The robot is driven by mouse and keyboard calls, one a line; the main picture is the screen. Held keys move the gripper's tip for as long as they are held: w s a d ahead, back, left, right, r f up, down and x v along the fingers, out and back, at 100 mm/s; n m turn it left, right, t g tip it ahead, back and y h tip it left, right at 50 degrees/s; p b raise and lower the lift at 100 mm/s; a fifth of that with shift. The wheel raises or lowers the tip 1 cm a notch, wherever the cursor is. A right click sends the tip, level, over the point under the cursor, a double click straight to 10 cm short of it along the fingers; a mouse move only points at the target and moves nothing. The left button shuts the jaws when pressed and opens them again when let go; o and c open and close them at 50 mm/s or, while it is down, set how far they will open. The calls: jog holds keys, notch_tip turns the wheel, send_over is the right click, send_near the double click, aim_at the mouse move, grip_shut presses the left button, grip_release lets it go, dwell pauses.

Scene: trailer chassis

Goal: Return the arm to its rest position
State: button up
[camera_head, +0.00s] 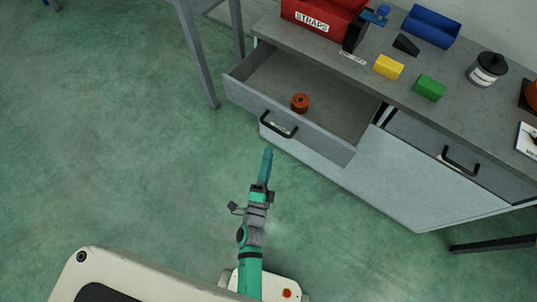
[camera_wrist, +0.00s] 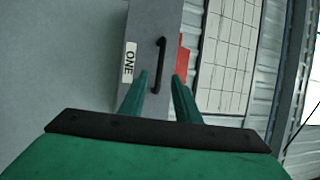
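My gripper (camera_head: 267,155) is in front of the workbench in the head view, apart from the open drawer and its handle. In the wrist view my gripper (camera_wrist: 160,78) shows two green fingers standing apart with nothing between them. Beyond the fingers is a grey drawer front with a label reading ONE (camera_wrist: 129,62) and a black handle (camera_wrist: 161,66). My arm extends up from the bottom of the head view over the green floor.
The open drawer (camera_head: 248,97) holds an orange-red round part (camera_head: 300,103). On the workbench (camera_head: 450,107) are a red STRAPS bin (camera_head: 330,14), a blue bin (camera_head: 431,26), a yellow block (camera_head: 388,67), a green block (camera_head: 429,88) and a bottle (camera_head: 486,70). Floor at left is clear.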

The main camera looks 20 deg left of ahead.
dwell(0.4)
jog(key=s+d+r+n+g+h, duration=0.1)
jog(key=s+d+r+n, duration=0.3)
jog(key=s+n, duration=0.4)
jog(key=s+d+r+n+g, duration=0.3)
jog(key=s+d+n, duration=0.4)
jog(key=s, duration=0.8)
jog(key=shift+s+r+n+g+h, duration=0.3)
jog(key=shift+s+r+n+h, duration=0.1)
jog(key=shift+r+n, duration=0.2)
